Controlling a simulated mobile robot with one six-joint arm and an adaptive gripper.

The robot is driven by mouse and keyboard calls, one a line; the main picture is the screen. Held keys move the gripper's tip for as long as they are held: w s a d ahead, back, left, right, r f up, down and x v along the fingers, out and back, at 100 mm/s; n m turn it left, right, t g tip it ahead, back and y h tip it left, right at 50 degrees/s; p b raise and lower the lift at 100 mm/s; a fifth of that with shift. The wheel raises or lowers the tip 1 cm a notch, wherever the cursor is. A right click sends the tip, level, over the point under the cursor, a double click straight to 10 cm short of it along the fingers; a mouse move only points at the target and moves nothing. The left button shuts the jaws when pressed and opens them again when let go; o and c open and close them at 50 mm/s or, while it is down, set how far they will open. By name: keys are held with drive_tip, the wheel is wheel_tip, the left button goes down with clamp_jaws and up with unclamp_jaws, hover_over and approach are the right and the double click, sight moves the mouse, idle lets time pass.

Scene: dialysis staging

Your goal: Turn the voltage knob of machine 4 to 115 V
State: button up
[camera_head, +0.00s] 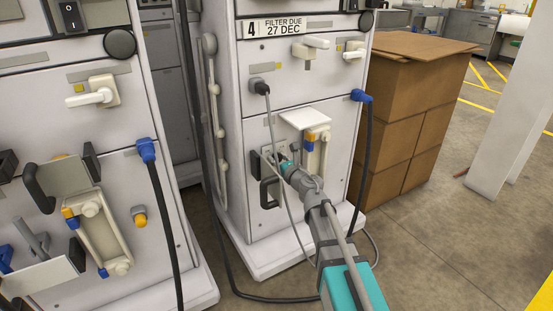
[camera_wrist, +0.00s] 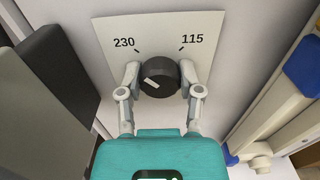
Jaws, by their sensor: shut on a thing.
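Machine 4 (camera_head: 262,180) is the white cabinet in the middle of the head view, with a "4 FILTER DUE 27 DEC" label (camera_head: 290,27). In the wrist view its black round voltage knob (camera_wrist: 166,72) sits on a white plate (camera_wrist: 150,27) marked 230 at left and 115 at right. A short white mark on the knob's face lies slanted, left of and below its middle. My gripper (camera_wrist: 160,80) is shut on the knob, one finger on each side. In the head view my gripper (camera_head: 287,167) reaches the lower front panel, and the knob is hidden there.
A dark handle (camera_wrist: 60,75) stands left of the knob, and a white tube holder with a blue cap (camera_wrist: 305,65) stands right. A grey cable (camera_head: 274,125) hangs close to my gripper. Cardboard boxes (camera_head: 405,115) stand right of the machine, and another machine (camera_head: 40,130) stands left.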

clamp_jaws()
drive_tip(key=shift+a, duration=0.25)
drive_tip(key=shift+d, duration=0.1)
